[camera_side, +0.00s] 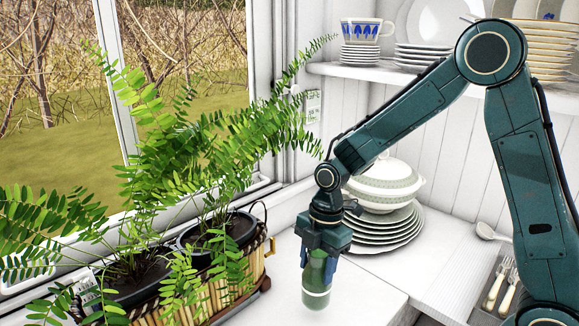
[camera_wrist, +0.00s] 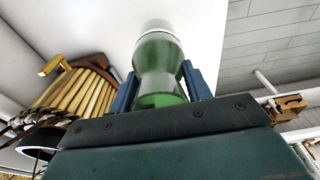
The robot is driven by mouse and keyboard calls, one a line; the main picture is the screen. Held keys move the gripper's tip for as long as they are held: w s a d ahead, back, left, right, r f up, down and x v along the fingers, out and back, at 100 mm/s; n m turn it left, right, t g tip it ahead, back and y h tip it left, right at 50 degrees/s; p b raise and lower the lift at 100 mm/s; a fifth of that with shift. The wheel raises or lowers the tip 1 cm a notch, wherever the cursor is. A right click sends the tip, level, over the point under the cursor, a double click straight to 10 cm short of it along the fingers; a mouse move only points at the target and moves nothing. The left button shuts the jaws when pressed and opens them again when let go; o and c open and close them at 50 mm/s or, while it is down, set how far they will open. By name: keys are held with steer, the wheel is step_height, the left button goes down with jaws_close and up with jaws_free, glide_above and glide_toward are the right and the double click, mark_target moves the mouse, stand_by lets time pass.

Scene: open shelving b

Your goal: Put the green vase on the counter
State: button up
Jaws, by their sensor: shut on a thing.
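The green vase (camera_side: 316,291) is translucent glass with a pale band near its base. It hangs upright below my gripper (camera_side: 319,262), over the white counter (camera_side: 362,296) near its front edge. I cannot tell whether its base touches the counter. In the wrist view the vase (camera_wrist: 159,60) stands between the two blue fingers of my gripper (camera_wrist: 160,88), which are shut on it. The fingers hide part of its sides, and its upper end is hidden by the gripper body. The white counter (camera_wrist: 85,30) shows on the left there.
A wicker planter (camera_side: 258,268) with tall ferns (camera_side: 190,160) stands close on the left. A plate stack (camera_side: 385,238) with a lidded tureen (camera_side: 386,182) is behind my gripper. Cutlery (camera_side: 500,283) lies at right. A shelf (camera_side: 375,73) holds dishes above.

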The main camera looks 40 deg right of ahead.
mark_target(316, 279)
steer(key=shift+f, duration=2.15)
steer(key=shift+f, duration=0.15)
steer(key=o, duration=1.5)
steer(key=shift+c, duration=0.2)
step_height(316, 279, up, 12)
steer(key=d, duration=0.1)
steer(key=shift+d, duration=0.4)
